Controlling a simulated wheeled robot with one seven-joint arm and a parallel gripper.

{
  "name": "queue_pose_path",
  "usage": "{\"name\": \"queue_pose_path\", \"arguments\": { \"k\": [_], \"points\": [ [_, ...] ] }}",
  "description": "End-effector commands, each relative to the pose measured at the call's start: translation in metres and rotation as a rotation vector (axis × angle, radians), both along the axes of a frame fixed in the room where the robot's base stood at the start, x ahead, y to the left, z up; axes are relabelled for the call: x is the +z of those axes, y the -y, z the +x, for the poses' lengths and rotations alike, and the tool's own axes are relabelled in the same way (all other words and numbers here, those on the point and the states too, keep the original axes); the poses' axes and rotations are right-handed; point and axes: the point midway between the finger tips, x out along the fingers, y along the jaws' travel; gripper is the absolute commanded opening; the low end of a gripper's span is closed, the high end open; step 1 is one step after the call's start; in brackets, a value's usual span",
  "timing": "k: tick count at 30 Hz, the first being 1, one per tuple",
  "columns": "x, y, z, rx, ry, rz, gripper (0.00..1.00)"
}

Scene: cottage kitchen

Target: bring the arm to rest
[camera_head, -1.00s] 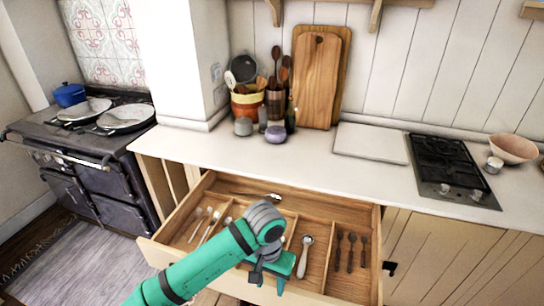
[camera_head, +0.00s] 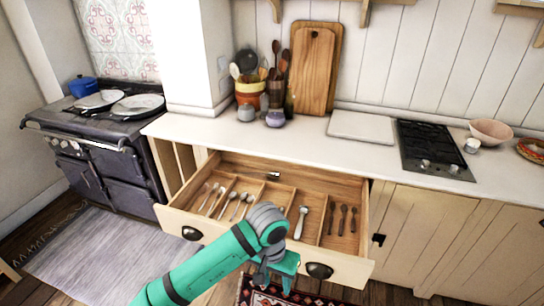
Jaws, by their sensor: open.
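My arm (camera_head: 215,262) is teal with dark grey joints and reaches up from the bottom of the view. My gripper (camera_head: 272,282) hangs from the wrist in front of the open drawer, low and near its front panel. Its fingers are small and partly hidden by the wrist, and I see nothing held in them. It is open.
The wooden drawer (camera_head: 349,268) stands pulled out, with several spoons and dark utensils in its compartments. The white counter (camera_head: 215,130) is above it, with a hob (camera_head: 432,150) at the right. A black stove (camera_head: 105,150) stands at the left.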

Motion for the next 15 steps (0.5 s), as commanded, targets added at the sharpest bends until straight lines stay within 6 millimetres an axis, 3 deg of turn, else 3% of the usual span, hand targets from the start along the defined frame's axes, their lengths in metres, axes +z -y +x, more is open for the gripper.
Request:
{"name": "queue_pose_path", "arguments": {
  "k": [11,15],
  "points": [
    [0.005,0.08,0.013,-0.044,0.101,-0.21,0.4],
    [0.012,0.119,0.018,-0.053,0.156,-0.328,0.4]
  ]
}}
